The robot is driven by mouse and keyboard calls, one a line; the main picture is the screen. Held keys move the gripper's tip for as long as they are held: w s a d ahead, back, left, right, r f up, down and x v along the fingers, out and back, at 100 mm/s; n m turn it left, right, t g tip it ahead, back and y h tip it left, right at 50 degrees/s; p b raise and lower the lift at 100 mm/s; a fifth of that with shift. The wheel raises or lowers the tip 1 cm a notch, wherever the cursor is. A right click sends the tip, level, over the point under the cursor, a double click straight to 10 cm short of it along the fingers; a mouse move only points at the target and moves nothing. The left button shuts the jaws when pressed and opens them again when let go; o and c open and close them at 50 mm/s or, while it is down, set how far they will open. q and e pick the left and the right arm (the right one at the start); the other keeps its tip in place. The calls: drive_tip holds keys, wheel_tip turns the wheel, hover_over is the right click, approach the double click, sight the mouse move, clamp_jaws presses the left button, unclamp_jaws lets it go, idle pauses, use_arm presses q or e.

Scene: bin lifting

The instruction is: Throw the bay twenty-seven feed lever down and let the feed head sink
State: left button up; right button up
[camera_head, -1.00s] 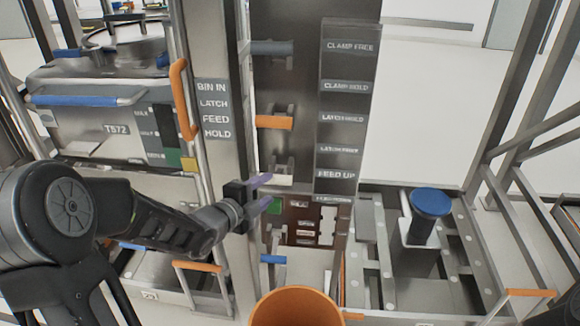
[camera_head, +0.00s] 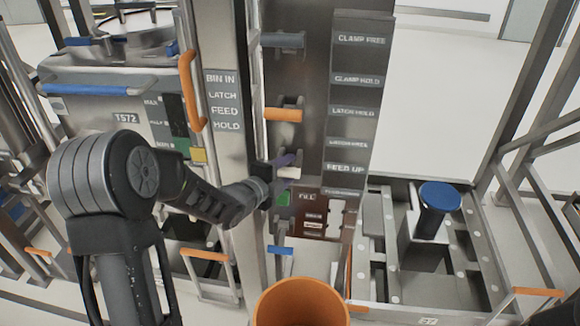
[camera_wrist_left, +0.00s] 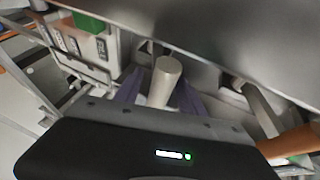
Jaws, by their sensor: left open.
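The feed lever, with a cream handle (camera_head: 288,173), sticks out from the dark column beside the FEED UP label (camera_head: 345,169). My left gripper (camera_head: 290,165) is at this handle, its purple fingers open. In the left wrist view the cream handle (camera_wrist_left: 166,76) stands between the two spread fingers of the gripper (camera_wrist_left: 158,95); I cannot tell whether either finger touches it. The lever's pivot is hidden by the gripper and the column. My right gripper is not in view.
Above are an orange-handled lever (camera_head: 284,115) and a grey-handled one (camera_head: 283,40). A blue-handled lever (camera_head: 281,250) is below. A steel bin marked T572 (camera_head: 105,105) stands left. An orange round container (camera_head: 300,305) is at bottom centre, a blue-topped post (camera_head: 438,196) right.

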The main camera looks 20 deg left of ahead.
use_arm(q)
drive_tip(key=shift+x, duration=0.95)
drive_tip(key=shift+c, duration=0.4)
drive_tip(key=shift+r, duration=0.1)
clamp_jaws()
